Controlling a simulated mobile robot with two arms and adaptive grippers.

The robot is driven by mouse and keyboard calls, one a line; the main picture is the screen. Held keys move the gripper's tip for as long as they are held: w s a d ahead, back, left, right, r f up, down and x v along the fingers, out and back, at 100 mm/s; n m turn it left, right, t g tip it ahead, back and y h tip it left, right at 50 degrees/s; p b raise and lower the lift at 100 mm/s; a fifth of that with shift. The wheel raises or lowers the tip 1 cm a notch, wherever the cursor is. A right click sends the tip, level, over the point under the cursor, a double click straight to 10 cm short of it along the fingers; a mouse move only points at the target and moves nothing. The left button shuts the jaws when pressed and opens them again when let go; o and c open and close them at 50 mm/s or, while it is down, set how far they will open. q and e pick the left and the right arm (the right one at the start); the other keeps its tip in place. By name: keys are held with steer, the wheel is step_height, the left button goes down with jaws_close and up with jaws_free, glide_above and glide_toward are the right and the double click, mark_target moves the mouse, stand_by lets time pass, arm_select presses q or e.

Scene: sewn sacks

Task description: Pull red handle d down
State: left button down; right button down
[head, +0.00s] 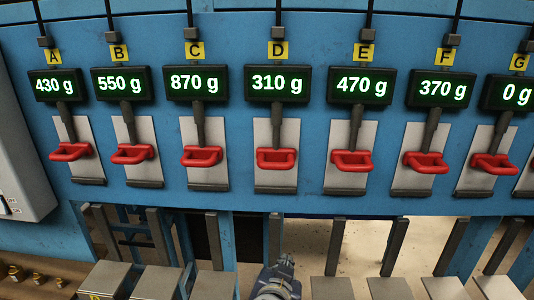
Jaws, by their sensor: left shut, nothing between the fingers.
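Red handle D (277,164) sits on a pale metal plate (276,133) under the yellow D label (278,50) and a display (277,84) reading 310 g. The handle is at the lower part of its dark lever (277,118). My left gripper (286,260) is at the bottom middle, well below handle D and apart from it. Its fingers are together and hold nothing. My right gripper is not in view.
Similar red handles stand either side, with handle C (202,157) to the left and handle E (352,161) to the right. Dark posts and grey blocks (332,288) line the space below the blue panel (240,130). A grey box (20,160) stands at far left.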

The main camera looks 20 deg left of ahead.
arm_select(q)
steer(key=s+r+n+t+y, duration=0.1)
steer(key=s+r+n+t, duration=0.1)
steer(key=r, duration=1.2)
steer(key=s+a+r+n+t+y, duration=0.1)
steer(key=r+t, duration=0.3)
steer(key=r, duration=1.1)
steer(key=shift+s+a+r+n+y, duration=0.15)
steer(key=shift+s+a+n+y, duration=0.05)
steer(key=shift+s+n+y, duration=0.6)
steer(key=r+p, duration=0.2)
steer(key=p, duration=0.3)
glide_above(274, 156)
steer(key=r+v, duration=0.1)
steer(key=v, duration=0.5)
step_height(274, 156, down, 5)
steer(key=shift+s+f+p, duration=0.15)
steer(key=shift+f+p, duration=0.05)
steer(key=shift+p, duration=0.25)
